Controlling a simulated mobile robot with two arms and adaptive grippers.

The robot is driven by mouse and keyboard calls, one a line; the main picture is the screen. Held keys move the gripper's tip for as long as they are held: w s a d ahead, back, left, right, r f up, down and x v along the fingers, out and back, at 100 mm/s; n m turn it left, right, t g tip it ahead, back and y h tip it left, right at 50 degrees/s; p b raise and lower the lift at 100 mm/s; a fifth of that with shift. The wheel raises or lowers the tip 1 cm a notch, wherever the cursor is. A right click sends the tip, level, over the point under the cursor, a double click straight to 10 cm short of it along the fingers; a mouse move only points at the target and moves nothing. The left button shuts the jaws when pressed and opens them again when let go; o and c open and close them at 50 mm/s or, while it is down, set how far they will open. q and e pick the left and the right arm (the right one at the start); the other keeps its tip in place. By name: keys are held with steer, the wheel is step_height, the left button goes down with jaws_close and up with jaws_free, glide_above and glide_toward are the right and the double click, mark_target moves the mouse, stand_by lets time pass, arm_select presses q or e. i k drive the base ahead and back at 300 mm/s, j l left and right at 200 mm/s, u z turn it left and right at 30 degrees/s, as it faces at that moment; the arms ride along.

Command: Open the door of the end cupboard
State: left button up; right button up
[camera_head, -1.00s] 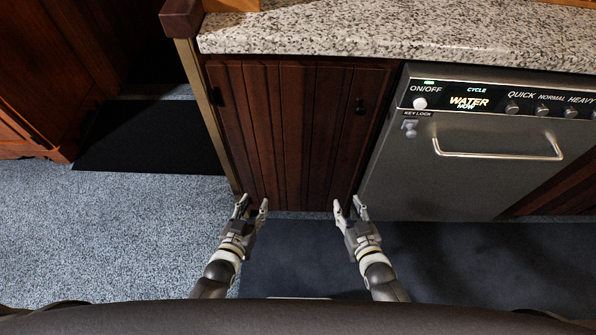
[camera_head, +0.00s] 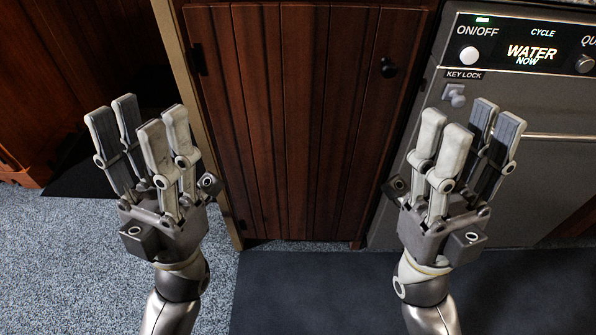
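The end cupboard door (camera_head: 300,125) is dark reddish-brown wood with vertical planks, and it is shut. A small black knob (camera_head: 388,67) sits at its upper right, and a black hinge shows on its left edge. My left gripper (camera_head: 146,135) is raised at the left of the door, open and empty, its fingers pointing up. My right gripper (camera_head: 465,140) is open and empty, to the right of and below the knob, in front of the dishwasher. Neither gripper appears to touch the door or knob.
A steel dishwasher (camera_head: 545,95) with a control panel and bar handle stands right of the cupboard. A dark mat (camera_head: 330,300) lies on the blue-grey carpet (camera_head: 70,250) in front. Dark wood cabinetry (camera_head: 40,60) stands at the far left. The floor before the door looks clear.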

mark_target(304, 99)
steer(key=l, duration=0.8)
steer(key=k+l, duration=0.15)
steer(key=l, duration=0.65)
steer(key=l+u, duration=0.05)
